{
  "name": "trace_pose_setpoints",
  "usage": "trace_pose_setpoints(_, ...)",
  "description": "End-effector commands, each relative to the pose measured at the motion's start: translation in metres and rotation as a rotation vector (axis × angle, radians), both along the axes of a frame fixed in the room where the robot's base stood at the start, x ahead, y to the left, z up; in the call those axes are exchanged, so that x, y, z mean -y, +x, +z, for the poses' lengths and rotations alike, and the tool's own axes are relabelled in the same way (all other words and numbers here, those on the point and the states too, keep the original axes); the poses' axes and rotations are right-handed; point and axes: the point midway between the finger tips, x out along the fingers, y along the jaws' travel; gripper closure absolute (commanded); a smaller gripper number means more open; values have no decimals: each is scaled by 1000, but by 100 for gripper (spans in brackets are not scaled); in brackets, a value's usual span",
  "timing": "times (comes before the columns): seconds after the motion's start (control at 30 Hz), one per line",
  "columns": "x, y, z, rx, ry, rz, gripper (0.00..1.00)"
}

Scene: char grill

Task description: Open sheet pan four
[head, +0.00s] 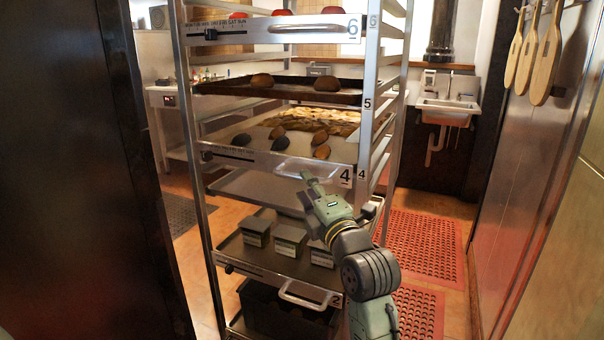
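Sheet pan four (262,160) sits in the tall metal rack, its front panel marked "4" at the right end. Several dark, rounded food pieces (321,152) lie on it. Its pale handle (285,167) is on the front panel, and its right part is partly covered by my gripper. My gripper (307,177) is at the right part of this handle, its arm reaching up from the lower right. I cannot tell whether the fingers touch the handle or are closed around it.
Pan six (255,30) is above, with a dark tray (290,93) below it. Pan two (262,272), with its own handle (309,298), holds several grey boxes (290,239). A dark wall (75,170) stands at left. Red mats (425,245) and a sink (447,108) are at right.

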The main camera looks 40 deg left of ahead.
Motion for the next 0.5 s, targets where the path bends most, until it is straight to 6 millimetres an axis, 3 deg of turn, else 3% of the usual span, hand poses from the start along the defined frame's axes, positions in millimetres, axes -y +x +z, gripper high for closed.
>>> trace_pose_setpoints(0.2, -29, 17, 7, -2, 1, 0, 67)
trace_pose_setpoints(0.5, -39, 24, 7, 0, 2, -1, 67)
